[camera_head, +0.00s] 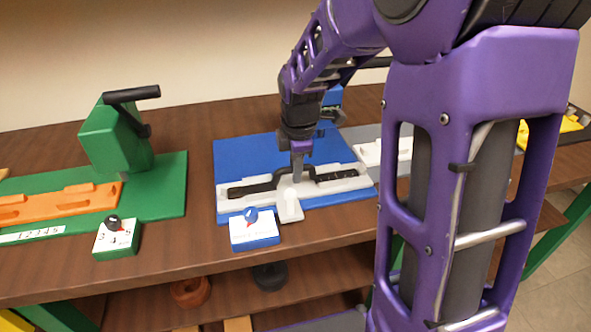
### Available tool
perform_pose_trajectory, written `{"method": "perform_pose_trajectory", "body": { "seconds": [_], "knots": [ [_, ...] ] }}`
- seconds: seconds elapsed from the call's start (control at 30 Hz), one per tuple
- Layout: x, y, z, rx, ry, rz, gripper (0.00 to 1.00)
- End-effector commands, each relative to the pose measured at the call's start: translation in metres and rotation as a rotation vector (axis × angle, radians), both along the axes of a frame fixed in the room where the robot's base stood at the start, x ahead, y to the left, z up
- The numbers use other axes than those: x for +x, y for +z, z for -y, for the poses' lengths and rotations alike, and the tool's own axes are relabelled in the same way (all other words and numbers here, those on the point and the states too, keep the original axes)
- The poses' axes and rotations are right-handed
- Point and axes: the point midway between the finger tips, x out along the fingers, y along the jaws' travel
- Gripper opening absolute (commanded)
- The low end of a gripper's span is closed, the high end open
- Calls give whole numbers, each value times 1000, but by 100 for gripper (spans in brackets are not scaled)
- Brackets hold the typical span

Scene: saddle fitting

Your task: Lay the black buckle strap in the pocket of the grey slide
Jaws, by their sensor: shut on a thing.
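The black buckle strap (255,187) runs across the light grey slide (290,210) on the blue board. Its middle rises in a bend near my gripper, with a flatter length to each side. My gripper (297,179) points down over the middle of the slide and is shut on the strap. The fingertips and the held part are small and partly hidden. The strap appears at or just above the pocket; I cannot tell if it rests on the pocket floor.
A blue box with a dial (254,229) stands in front of the slide. On the left are a green board (168,185) with a green press (115,137), an orange part (60,203) and a green dial box (117,237). My purple arm hides much of the right side, where a white part (370,152) shows.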

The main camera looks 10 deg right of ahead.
Motion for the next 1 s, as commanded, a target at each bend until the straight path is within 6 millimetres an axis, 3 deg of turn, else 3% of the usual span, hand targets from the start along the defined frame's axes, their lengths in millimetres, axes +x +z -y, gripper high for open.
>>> {"method": "perform_pose_trajectory", "body": {
  "seconds": [0.27,0.3,0.43,0.77,0.87,1.0],
  "knots": [
    [0,-3,0,0,0,0,0],
    [0,-2,0,0,0,1,27],
    [0,-2,0,0,0,0,50],
    [0,1,0,0,0,1,51],
    [-1,10,0,0,-1,3,51],
    [-6,37,0,0,-2,6,51]
  ]
}}
